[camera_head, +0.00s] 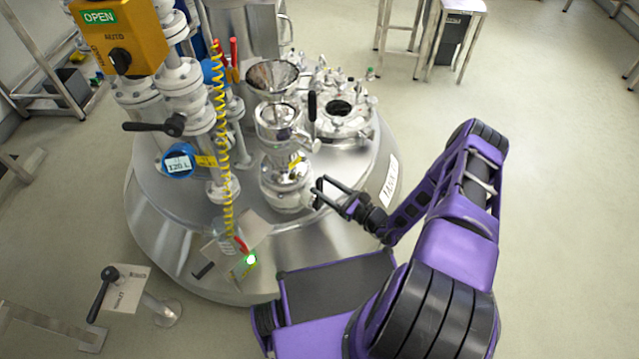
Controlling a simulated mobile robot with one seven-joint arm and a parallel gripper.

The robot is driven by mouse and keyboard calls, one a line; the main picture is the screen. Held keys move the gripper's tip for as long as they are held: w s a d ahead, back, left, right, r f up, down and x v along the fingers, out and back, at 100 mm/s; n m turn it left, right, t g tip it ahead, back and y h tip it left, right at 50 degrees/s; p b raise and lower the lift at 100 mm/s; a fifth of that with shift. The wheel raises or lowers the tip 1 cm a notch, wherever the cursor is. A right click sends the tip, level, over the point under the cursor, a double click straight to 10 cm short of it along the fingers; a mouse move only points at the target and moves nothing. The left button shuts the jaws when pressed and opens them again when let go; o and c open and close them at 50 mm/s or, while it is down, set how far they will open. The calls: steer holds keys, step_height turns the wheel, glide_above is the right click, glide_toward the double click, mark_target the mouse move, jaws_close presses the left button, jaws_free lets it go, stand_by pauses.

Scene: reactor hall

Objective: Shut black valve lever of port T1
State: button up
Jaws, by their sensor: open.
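Several black levers show, and I cannot read a T1 label on any of them. One upright black lever (312,106) stands beside the steel funnel assembly on the reactor lid. Another black lever (153,126) sticks out to the left from the white flanged pipe column. A third black lever (102,292) sits on a post at the lower left, by a tilted label plate. My gripper (322,193) is open and empty. It is just right of the lower steel body of the funnel assembly (287,180), below the upright lever. I cannot tell whether it touches the steel.
The round steel reactor lid (340,240) fills the middle. A yellow coiled cable (222,130) hangs in front of the pipes, with a blue gauge (179,161) beside it. A yellow switch box (118,38) reads OPEN. The right floor is clear.

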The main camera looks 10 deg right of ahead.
steer(key=shift+x, duration=1.1)
jaws_close()
stand_by(0.7)
